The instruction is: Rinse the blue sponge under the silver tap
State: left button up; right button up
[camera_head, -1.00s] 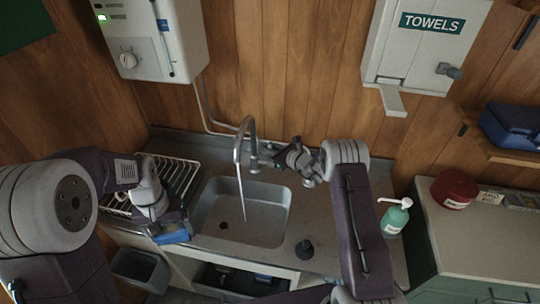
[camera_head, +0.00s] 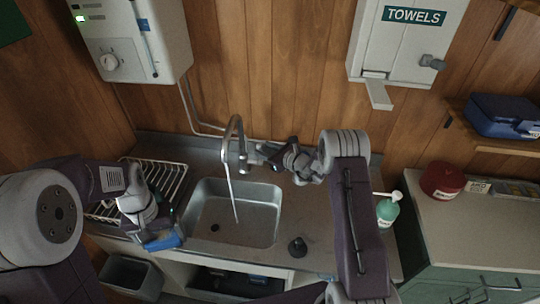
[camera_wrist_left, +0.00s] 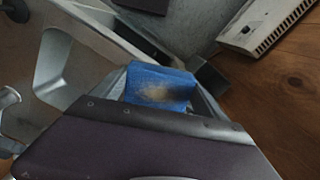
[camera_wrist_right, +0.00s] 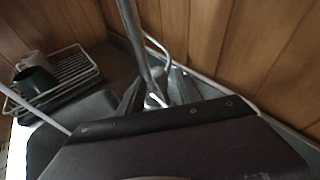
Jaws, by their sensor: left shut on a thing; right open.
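The blue sponge (camera_head: 164,241) is in my left gripper (camera_head: 160,236), left of the sink basin and near the counter's front edge. In the left wrist view the sponge (camera_wrist_left: 160,88) has a dark, brownish smudge on its face. The silver tap (camera_head: 238,135) arches over the sink (camera_head: 262,205), and a thin stream of water falls from it into the basin. The sponge is outside the stream. My right gripper (camera_head: 268,152) is open, just right of the tap's base. In the right wrist view the tap (camera_wrist_right: 137,45) stands close to the fingers; contact cannot be told.
A wire rack (camera_head: 172,180) stands left of the sink, with a green mug (camera_wrist_right: 36,80) and a paler mug on it. A black plug (camera_head: 297,246) and a soap bottle (camera_head: 388,209) are to the right. A grey bin (camera_head: 131,277) is below. A towel dispenser (camera_head: 400,50) hangs above.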

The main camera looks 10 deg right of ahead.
pick_arm(q)
notch_tip(320, 180, down, 2)
jog(key=shift+f+b, duration=0.1)
jog(key=shift+b, duration=0.75)
pick_arm(e)
jog(key=v, duration=0.8)
jog(key=shift+s, duration=0.2)
